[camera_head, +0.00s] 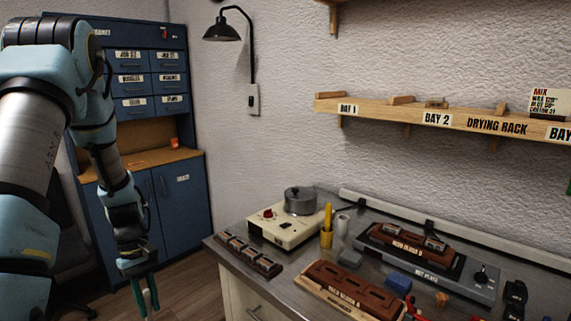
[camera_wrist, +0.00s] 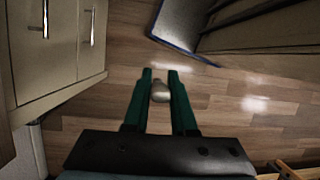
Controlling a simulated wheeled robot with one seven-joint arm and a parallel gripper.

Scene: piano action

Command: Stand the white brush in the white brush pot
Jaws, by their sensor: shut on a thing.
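My gripper (camera_head: 146,297) hangs low at the left, in front of the blue cabinet and off the bench's left end. In the wrist view its green fingers (camera_wrist: 160,76) are shut on a pale rounded thing, seemingly the white brush (camera_wrist: 160,92) seen nearly end-on. Its full length and tilt cannot be told, and I cannot make it out in the head view. The white brush pot (camera_head: 342,224) stands upright on the bench, just right of a yellow pot (camera_head: 326,238) with a yellow brush in it. My gripper is well apart from the pot, to its left.
A cream heater with a metal pot (camera_head: 300,201) stands left of the brush pots. A dark tray (camera_head: 248,254) lies at the bench's left edge. Brown block moulds (camera_head: 352,290) and a grey station (camera_head: 470,280) fill the right. Wooden shelf (camera_head: 385,109) above.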

